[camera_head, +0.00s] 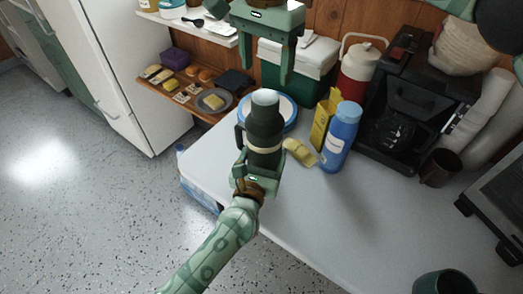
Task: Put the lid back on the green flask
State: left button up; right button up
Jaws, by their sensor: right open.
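The green flask (264,124) is dark green with a cream band, a dark handle on its left side and a pale grey-blue top. It stands roughly upright at the left end of the counter. My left gripper (258,170) comes from below and is closed around its lower part, hiding the base. I cannot tell whether the flask touches the counter. My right gripper (268,80) is open and empty, fingers pointing down, above and behind the flask top. I cannot pick out a separate lid with certainty; a dark green round vessel (445,283) is cut off at the lower right.
Behind are a blue-rimmed plate (288,108), green cooler (300,72) and red jug (358,74). A coffee machine (395,125) and brown cup (440,167) are further right. The front counter is clear.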

aim_at(265, 97)
jog(key=m, duration=0.4)
jog(key=shift+f, duration=4.05)
